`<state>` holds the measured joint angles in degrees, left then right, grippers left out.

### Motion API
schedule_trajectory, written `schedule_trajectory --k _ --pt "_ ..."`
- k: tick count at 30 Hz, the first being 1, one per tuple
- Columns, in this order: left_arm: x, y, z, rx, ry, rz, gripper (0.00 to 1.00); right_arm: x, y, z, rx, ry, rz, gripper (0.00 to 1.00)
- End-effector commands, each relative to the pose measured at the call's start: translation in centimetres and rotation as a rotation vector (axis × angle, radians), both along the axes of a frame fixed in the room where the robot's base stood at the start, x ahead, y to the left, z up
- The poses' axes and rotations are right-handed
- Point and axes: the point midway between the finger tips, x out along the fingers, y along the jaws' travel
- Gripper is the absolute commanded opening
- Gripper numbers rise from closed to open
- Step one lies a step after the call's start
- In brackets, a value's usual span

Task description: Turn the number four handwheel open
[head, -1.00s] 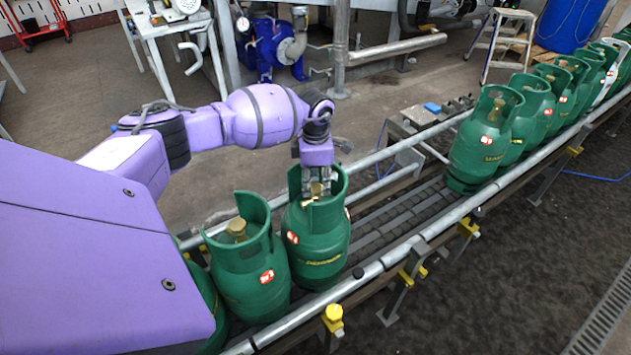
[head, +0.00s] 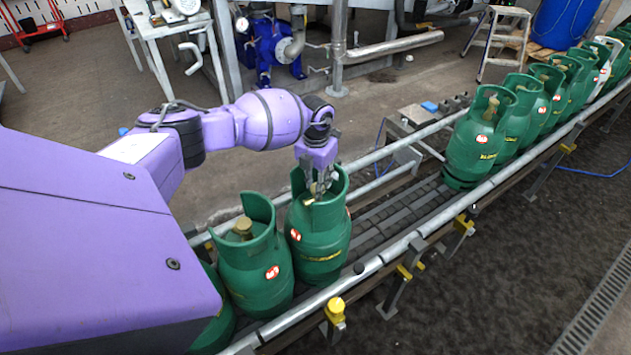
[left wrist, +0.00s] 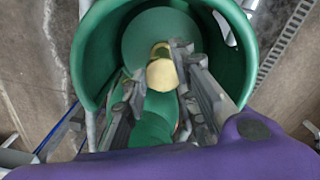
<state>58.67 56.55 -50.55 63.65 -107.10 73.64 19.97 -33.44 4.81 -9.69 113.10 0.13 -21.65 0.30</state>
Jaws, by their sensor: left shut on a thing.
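A green gas cylinder (head: 318,240) stands upright on the conveyor, with an open collar around its top. My left gripper (head: 319,192) points down inside that collar, shut on the brass handwheel. The handwheel (left wrist: 162,73) shows as a pale brass knob between the two fingers (left wrist: 155,85) in the left wrist view. The collar wall (left wrist: 95,45) surrounds the fingers there. In the head view the fingers and collar hide most of the handwheel. No number can be read on the cylinder. My right gripper is not in view.
Another green cylinder (head: 252,265) with a brass valve stands close on the left. Several more green cylinders (head: 480,140) line the far right of the conveyor. The conveyor (head: 400,217) is bare between them. A metal rail (head: 385,255) runs along its near side.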

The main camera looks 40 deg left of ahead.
Motion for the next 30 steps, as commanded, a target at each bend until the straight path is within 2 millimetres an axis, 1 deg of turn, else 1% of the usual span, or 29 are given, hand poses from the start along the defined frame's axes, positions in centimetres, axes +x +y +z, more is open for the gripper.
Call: schedule_trajectory --k 1,6,12,21,29,30 --pt "0.26 0.94 0.87 0.014 -0.01 0.042 0.0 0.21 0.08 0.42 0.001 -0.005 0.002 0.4" --pt "0.11 0.95 0.77 0.014 -0.007 0.141 0.0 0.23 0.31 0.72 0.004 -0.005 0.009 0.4" --pt "-0.02 0.94 0.63 0.014 -0.005 0.212 0.0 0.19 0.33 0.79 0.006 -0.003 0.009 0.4" --pt "-0.15 0.99 0.44 0.016 -0.002 0.245 0.0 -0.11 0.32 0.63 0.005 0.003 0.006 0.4" --pt "-0.21 0.99 0.36 0.016 0.0 0.245 0.0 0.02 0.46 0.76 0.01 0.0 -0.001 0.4" --pt "-0.21 0.99 0.36 0.016 0.0 0.244 0.28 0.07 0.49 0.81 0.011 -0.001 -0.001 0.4"
